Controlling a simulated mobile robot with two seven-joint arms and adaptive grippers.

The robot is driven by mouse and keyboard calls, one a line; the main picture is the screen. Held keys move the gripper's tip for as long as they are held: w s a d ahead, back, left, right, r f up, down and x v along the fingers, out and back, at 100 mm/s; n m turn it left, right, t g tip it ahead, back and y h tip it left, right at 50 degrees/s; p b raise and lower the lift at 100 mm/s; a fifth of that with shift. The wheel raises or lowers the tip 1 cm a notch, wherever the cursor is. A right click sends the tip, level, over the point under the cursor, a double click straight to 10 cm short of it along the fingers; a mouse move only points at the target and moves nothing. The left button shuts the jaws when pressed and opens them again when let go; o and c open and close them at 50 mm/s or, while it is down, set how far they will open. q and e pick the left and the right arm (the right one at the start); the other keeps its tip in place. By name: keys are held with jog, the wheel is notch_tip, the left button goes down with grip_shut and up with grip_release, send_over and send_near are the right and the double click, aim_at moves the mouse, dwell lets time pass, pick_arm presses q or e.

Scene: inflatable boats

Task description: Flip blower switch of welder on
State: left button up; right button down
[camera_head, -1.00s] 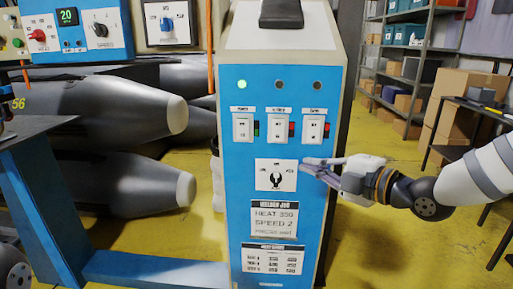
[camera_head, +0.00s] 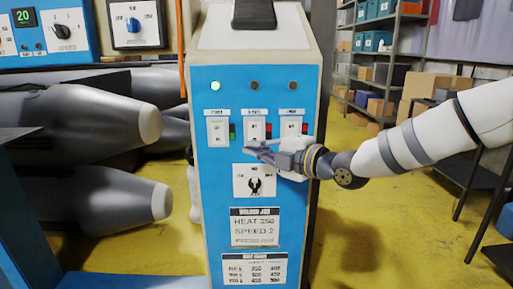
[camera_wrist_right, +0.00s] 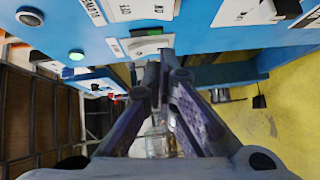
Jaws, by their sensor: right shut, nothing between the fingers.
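The blue welder cabinet (camera_head: 207,175) stands upright in the middle of the head view. Its front has three white rocker switches in a row: left (camera_head: 217,131), middle (camera_head: 254,129) and right (camera_head: 291,125). The middle switch's label looks like "BLOWER" in the wrist view. A green mark shows beside the left switch, red marks beside the other two. My right gripper (camera_head: 250,150) is shut and empty, its fingertips just below the middle switch, partly covering its lower edge. In the wrist view the fingers (camera_wrist_right: 161,75) point at the panel near a switch (camera_wrist_right: 150,44); contact is unclear.
The left indicator light (camera_head: 215,86) glows green; the other two are dark. A black selector dial (camera_head: 255,185) sits below the switches. Grey inflatable tubes (camera_head: 110,195) lie to the left. A shelf (camera_head: 388,20) and table are at right, with open yellow floor (camera_head: 385,215) between.

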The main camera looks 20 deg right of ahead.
aim_at(255, 133)
pick_arm(q)
jog(key=shift+s+f+b, duration=0.3)
jog(key=shift+s+f, duration=0.15)
jog(key=shift+f, duration=0.05)
pick_arm(e)
jog(key=w, duration=0.1)
jog(key=w+d, duration=0.1)
jog(key=w, duration=0.1)
jog(key=shift+w+d+f, duration=0.15)
jog(key=shift+w, duration=0.1)
